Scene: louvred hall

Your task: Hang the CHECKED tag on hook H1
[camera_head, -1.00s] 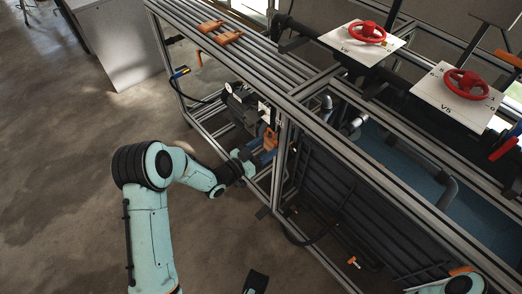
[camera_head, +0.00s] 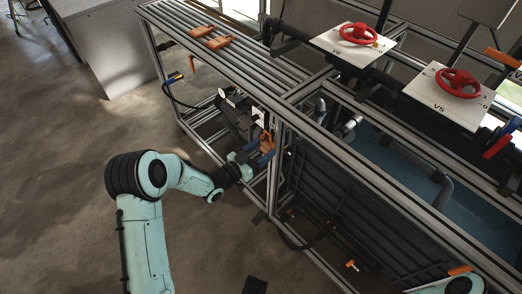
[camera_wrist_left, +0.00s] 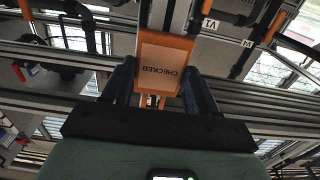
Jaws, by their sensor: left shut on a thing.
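The orange CHECKED tag (camera_wrist_left: 158,68) is between the two dark fingers of my left gripper (camera_wrist_left: 160,88) in the wrist view. The fingers are shut on it, and its lettering faces the camera upside down. In the head view the orange tag (camera_head: 266,143) shows small at my left gripper (camera_head: 264,156), by the near upright post of the frame. I cannot make out hook H1 in either view, nor tell whether the tag touches a hook. My right gripper is out of view.
An aluminium-profile frame (camera_head: 300,92) fills the middle and right. Its upright post (camera_head: 274,175) stands close beside my left gripper. Two orange pieces (camera_head: 218,42) lie on its top slats. Red handwheels (camera_head: 359,33) sit on white plates. The floor at left is open.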

